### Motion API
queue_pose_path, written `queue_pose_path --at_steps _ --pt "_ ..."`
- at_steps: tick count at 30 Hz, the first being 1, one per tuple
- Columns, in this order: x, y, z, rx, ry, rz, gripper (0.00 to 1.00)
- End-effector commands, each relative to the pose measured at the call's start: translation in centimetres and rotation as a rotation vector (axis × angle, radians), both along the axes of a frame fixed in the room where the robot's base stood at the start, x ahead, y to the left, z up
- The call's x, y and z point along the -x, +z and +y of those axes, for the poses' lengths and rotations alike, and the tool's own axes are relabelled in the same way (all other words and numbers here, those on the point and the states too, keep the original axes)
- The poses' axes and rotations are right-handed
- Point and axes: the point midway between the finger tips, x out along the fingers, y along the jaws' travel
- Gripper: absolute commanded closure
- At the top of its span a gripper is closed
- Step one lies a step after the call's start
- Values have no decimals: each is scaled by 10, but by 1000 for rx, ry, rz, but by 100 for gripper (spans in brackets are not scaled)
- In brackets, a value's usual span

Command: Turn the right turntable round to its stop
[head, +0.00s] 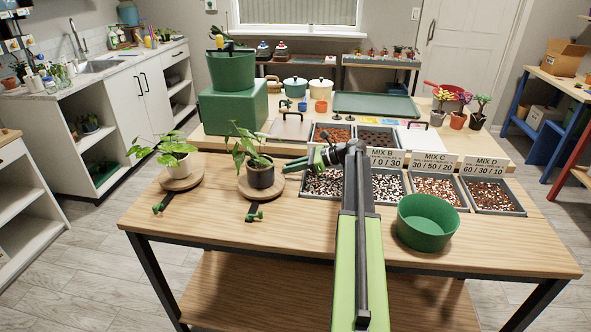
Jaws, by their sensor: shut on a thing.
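The right turntable (279,189) is a round wooden disc near the middle of the table. A dark pot (261,175) with a green leafy plant (246,146) stands on it. A dark bar with a green end piece (254,216) sticks out at its front. My gripper (290,167) is just right of the dark pot, at about rim height. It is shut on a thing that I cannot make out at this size. Contact with the pot or turntable is unclear.
Trays of potting mix, such as the mix C tray (436,190), line the table to the right behind my arm. A green bowl (427,222) stands front right. Behind are a green box (233,108) and a tray bench.

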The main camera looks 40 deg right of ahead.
Motion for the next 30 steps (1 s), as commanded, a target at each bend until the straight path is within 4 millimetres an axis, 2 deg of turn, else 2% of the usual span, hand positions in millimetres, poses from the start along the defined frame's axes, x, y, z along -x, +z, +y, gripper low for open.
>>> queue_pose_path --at_steps 12,30 --pt "-21 -1 5 1 4 3 100" --pt "-28 -1 6 3 2 4 100"
